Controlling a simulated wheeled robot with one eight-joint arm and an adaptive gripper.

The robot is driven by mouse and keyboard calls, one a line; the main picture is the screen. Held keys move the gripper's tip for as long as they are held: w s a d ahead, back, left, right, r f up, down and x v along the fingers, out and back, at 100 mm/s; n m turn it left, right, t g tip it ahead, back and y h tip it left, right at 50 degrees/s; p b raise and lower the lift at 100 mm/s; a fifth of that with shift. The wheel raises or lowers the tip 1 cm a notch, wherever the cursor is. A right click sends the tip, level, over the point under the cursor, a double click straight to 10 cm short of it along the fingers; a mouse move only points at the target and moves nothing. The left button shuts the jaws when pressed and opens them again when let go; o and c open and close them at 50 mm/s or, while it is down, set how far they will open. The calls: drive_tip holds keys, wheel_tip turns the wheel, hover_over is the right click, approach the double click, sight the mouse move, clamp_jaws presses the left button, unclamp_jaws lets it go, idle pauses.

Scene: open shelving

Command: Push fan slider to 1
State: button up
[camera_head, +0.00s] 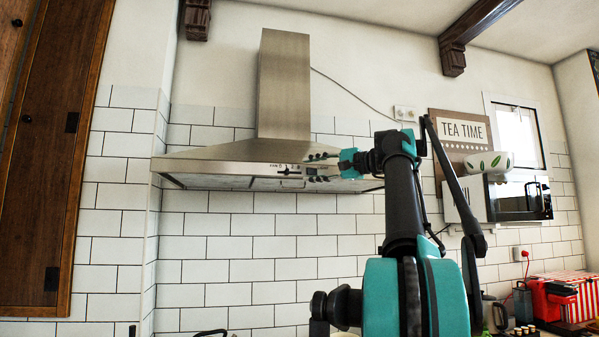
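A steel range hood (285,90) hangs on the tiled wall, with its chimney rising above a sloped canopy. Small dark controls (287,171) show along the hood's front edge, just left of my gripper. They are too small to tell which is the fan slider or where it is set. My gripper (313,167) is at the front edge, pointing left. Its dark fingers look spread apart, one above the other, with nothing seen between them. It covers part of the control strip. I cannot tell whether it touches the hood.
My arm fills the middle right. A microwave (522,199) and a "TEA TIME" sign (461,131) are on the wall to the right. A red coffee machine (548,298) stands at lower right. A wooden door (50,150) is at far left. The wall below the hood is clear.

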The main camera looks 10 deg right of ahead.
drive_tip(key=v, duration=0.5)
idle(0.4)
drive_tip(key=a+f+n+g+h, duration=0.1)
drive_tip(key=a+f+g+h, duration=0.15)
drive_tip(key=f, duration=1.25)
drive_tip(key=a+f+n+g+h, duration=0.15)
drive_tip(key=a+f, duration=0.25)
drive_tip(key=f, duration=1)
drive_tip(key=a+f+n+g+h, duration=0.1)
drive_tip(key=a+f+g, duration=0.2)
drive_tip(key=f, duration=1.2)
drive_tip(key=s+f+n+h, duration=0.1)
drive_tip(key=s+f+h, duration=0.1)
drive_tip(key=s+f, duration=0.5)
drive_tip(key=s+f+n+g+h, duration=0.1)
drive_tip(key=s+f, duration=0.6)
drive_tip(key=f, duration=1)
drive_tip(key=s+d+f+n+h, duration=0.1)
drive_tip(key=s+f+n+h, duration=0.2)
drive_tip(key=s+f, duration=0.5)
wheel_tip(320, 180, down, 4)
drive_tip(key=shift+f+g+h, duration=0.25)
drive_tip(key=shift+g+h, duration=0.05)
drive_tip(key=shift+h, duration=0.6)
drive_tip(key=shift+n, duration=0.25)
